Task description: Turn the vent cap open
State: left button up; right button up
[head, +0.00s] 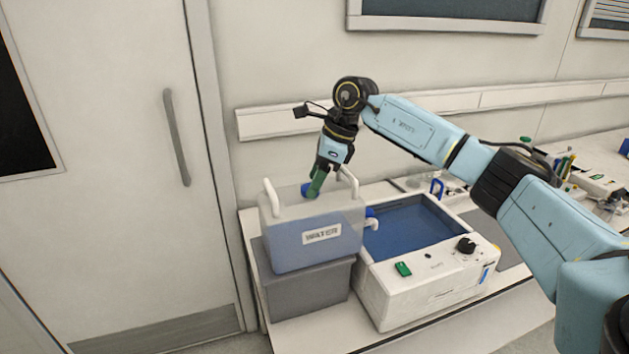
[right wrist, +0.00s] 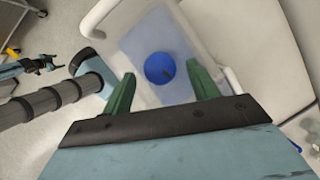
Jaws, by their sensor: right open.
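The blue vent cap (head: 307,190) sits on top of a translucent container labelled WATER (head: 290,240). My right gripper (head: 315,192) points down at the cap from above, its green fingers partly covering it in the head view. In the right wrist view the round cap (right wrist: 159,68) shows between the two spread fingers of my right gripper (right wrist: 162,86), with visible space on both sides. The gripper is open and empty. Whether the fingertips are level with the cap is hard to tell. My left gripper is not seen in the head view.
White handles (head: 270,197) rise from the container's top, one close to my gripper. The container stands on a grey box (head: 305,286). A white water bath (head: 425,285) with blue inside stands right of it. A wall and door are behind and left.

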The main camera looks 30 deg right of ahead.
jog(key=v, duration=1.2)
jog(key=shift+r, duration=0.2)
jog(key=shift+s, duration=0.1)
